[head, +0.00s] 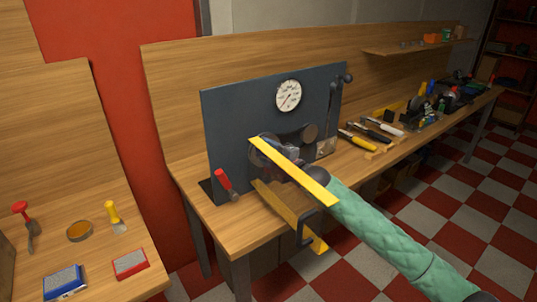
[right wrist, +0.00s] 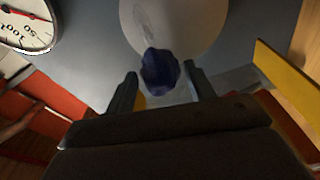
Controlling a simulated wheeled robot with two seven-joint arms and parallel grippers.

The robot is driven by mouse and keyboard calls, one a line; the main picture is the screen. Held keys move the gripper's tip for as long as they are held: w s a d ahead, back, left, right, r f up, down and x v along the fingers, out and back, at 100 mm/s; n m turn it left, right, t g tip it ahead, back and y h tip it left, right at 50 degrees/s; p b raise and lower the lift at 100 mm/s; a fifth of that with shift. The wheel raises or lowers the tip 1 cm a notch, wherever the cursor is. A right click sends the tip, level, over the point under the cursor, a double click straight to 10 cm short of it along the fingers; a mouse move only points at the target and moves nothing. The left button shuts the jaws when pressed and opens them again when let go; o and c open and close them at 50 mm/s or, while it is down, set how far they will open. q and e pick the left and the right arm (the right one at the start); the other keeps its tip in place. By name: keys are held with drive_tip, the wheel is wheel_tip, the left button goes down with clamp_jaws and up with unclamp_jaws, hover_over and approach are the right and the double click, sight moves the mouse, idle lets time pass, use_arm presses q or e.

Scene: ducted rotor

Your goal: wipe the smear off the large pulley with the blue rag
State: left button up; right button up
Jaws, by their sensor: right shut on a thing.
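The blue rag (right wrist: 160,70) is a dark blue bunched lump between the fingers of my right gripper (right wrist: 160,85), which is shut on it. The large pulley (right wrist: 185,22) is a grey disc just beyond the rag in the right wrist view. A pale streak, seemingly the smear (right wrist: 146,24), lies on its face near the rag. I cannot tell whether the rag touches the pulley. In the head view my right gripper (head: 287,152) is in front of the dark panel, and the large pulley (head: 256,153) is mostly hidden behind a yellow bar and the gripper. My left gripper is out of view.
The yellow bar (head: 290,170) crosses in front of my right gripper, and another yellow strip (head: 285,215) lies below. The panel (head: 235,115) carries a gauge (head: 288,95) and levers. Hand tools (head: 377,130) lie right on the bench.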

drive_tip(key=shift+x, duration=1.05)
idle(0.6)
drive_tip(key=shift+w+d, duration=0.1)
drive_tip(key=shift+w+d+p, duration=0.15)
drive_tip(key=shift+w+d, duration=0.55)
drive_tip(key=shift+d, duration=0.25)
drive_tip(key=shift+w+d+p, duration=0.15)
drive_tip(key=shift+w+d, duration=0.55)
drive_tip(key=shift+d, duration=0.3)
drive_tip(key=shift+w+d+p, duration=0.15)
drive_tip(key=shift+w+d, duration=0.6)
drive_tip(key=shift+d, duration=0.3)
drive_tip(key=shift+s+a+p, duration=0.5)
drive_tip(key=shift+s+a, duration=0.65)
drive_tip(key=shift+a, duration=0.35)
drive_tip(key=shift+s+a+p, duration=0.15)
drive_tip(key=shift+s+a, duration=0.35)
drive_tip(key=shift+a, duration=0.25)
drive_tip(key=shift+s+a+p, duration=0.15)
drive_tip(key=shift+s+a, duration=0.35)
drive_tip(key=shift+a, duration=0.3)
